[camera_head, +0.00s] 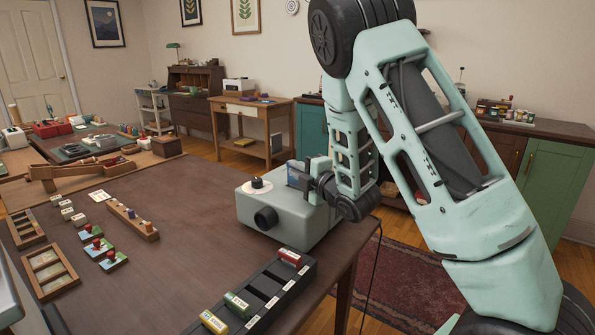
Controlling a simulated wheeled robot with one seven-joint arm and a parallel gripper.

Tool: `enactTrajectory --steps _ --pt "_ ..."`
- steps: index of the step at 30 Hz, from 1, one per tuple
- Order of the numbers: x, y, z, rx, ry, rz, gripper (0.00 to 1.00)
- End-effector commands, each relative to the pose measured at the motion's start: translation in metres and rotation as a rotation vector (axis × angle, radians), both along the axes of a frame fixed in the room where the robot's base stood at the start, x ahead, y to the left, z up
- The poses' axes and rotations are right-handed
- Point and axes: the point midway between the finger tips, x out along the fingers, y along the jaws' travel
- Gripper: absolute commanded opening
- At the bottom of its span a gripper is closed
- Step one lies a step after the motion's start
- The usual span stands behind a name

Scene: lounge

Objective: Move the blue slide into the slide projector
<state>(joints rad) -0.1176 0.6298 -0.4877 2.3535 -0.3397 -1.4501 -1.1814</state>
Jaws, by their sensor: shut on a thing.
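The grey slide projector (290,222) stands on the brown table at its right side, with a dark lens on its front and a white dial with a black knob on top. My gripper (314,180) is just above the projector's top, at its right rear. It is shut on the blue slide (296,176), a small bluish-grey piece that shows upright at the fingers. The slide's lower edge is at the projector's top; I cannot tell whether it is inside a slot, above it or touching.
A black rack (262,289) at the front table edge holds red (290,257), green (237,304) and yellow (213,322) pieces. Stamps, wooden trays (49,272) and a wooden block (132,222) lie to the left. The table's middle is clear.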

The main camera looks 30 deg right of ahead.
Motion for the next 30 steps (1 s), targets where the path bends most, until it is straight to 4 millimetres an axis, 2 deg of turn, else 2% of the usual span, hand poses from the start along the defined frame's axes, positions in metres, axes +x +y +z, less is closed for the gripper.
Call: enactTrajectory --steps 23,30 --pt "0.0 0.0 -0.012 0.0 0.0 0.0 0.0" --pt "0.0 0.0 -0.01 0.0 0.003 0.0 0.0"
